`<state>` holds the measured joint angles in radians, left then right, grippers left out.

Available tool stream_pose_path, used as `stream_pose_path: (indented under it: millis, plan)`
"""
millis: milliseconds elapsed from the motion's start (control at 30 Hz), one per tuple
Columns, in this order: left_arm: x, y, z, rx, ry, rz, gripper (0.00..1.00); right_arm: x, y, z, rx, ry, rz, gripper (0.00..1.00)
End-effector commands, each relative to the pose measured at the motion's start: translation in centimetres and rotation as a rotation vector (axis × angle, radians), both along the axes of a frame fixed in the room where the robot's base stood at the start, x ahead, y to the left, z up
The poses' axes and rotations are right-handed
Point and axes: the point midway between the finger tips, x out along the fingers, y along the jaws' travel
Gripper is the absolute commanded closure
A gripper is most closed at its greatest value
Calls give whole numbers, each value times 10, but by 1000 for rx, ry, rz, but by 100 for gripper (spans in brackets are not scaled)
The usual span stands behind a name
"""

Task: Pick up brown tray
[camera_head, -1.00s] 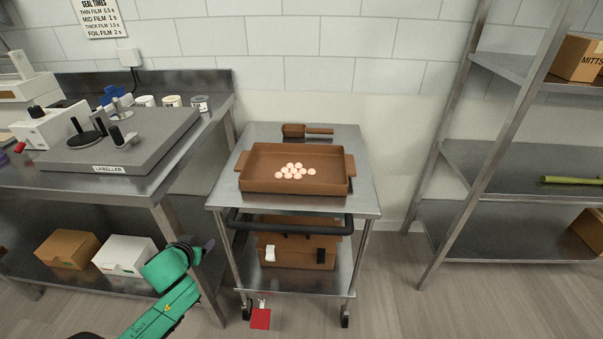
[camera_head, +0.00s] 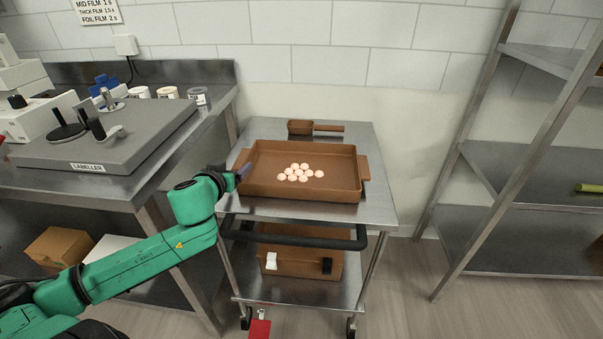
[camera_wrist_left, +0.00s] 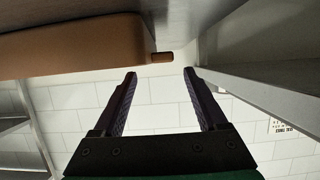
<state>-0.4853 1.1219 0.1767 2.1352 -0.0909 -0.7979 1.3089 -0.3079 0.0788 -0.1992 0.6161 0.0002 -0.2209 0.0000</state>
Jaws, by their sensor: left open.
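The brown tray (camera_head: 325,192) is shallow and rectangular, with a handle at each short end. It lies flat on the top of a steel cart and holds a small heap of pale pink round pieces (camera_head: 300,173). My left gripper (camera_head: 243,172) is at the tray's left end, close to the left handle; contact cannot be told. In the left wrist view, which looks upside down, my left gripper (camera_wrist_left: 160,85) is open with nothing between its fingers. The tray (camera_wrist_left: 75,48) shows there at upper left, a small brown block at its end near the finger gap. My right gripper is out of view.
A brown scoop (camera_head: 301,128) lies behind the tray on the cart top (camera_head: 375,208). A black push bar (camera_head: 295,239) crosses the cart's front. A bench with a labeller (camera_head: 110,145) stands close on the left. A metal shelf rack (camera_head: 470,150) is at right.

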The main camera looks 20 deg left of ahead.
Motion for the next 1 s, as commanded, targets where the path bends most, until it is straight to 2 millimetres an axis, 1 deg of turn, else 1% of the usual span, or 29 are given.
stream_pose_path:
  millis: [33,67,167,267,300,367,433,600,733,900,933,967,1000]
  plan:
    - [6,2,-4,5,-1,0,25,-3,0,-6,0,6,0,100]
    - [9,3,-5,5,0,1,25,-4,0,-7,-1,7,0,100]
    - [15,6,-8,3,0,0,25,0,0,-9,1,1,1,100]
    - [26,13,-12,9,0,2,25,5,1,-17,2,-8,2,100]
    - [33,14,-17,9,-2,-1,25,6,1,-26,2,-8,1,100]
    - [40,20,-20,9,-4,4,25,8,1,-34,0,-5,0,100]
    - [44,20,-19,-2,-5,6,25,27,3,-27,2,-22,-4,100]
    - [54,23,-22,-3,-3,5,25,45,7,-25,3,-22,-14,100]
    - [57,24,-23,0,1,3,25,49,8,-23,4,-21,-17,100]
    - [57,24,-23,0,2,2,25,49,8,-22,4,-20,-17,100]
    - [56,23,-23,0,2,2,33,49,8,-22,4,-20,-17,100]
    - [56,23,-23,0,2,2,44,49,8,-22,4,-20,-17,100]
    - [56,23,-23,0,2,2,59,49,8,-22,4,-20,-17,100]
